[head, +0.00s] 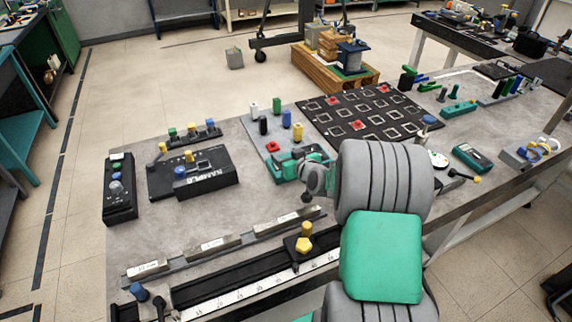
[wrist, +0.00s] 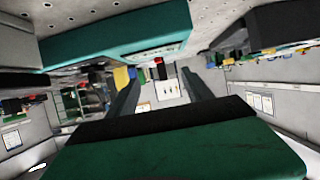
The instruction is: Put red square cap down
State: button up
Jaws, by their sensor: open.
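The black board (head: 335,115) with white square outlines lies at the back of the grey bench. Red square caps sit on it: one at the back left (head: 333,100), one farther right (head: 383,88) and one near the front edge (head: 358,125). Another red square cap (head: 272,146) is on a grey plate just left of the board, close beside my gripper (head: 284,165). My teal gripper is low over the front of that plate. In the wrist view its two dark fingers (wrist: 160,92) stand apart, with no cap visibly held. My gripper hides part of the plate.
White, green, black, blue and yellow cylinders (head: 286,118) stand on the grey plate behind my gripper. A black box with knobs (head: 210,170) is to the left. A rail with a ruler (head: 250,285) runs along the front. Bare bench lies between.

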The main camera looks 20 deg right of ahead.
jog(key=s+a+r+n+g+y, duration=0.1)
jog(key=s+a+r+n+g, duration=0.2)
jog(key=a, duration=0.5)
jog(key=s+a+r+m+g, duration=0.1)
jog(key=s+a+r+g, duration=0.1)
jog(key=s, duration=1)
jog(key=s+a+r+m+g+h, duration=0.1)
jog(key=s+a+r+g, duration=0.2)
jog(key=s, duration=0.9)
jog(key=a+g, duration=0.1)
jog(key=a, duration=0.1)
jog(key=shift+s+a+m+g, duration=0.2)
jog(key=shift+a+m+g, duration=0.1)
jog(key=shift+m+g, duration=0.1)
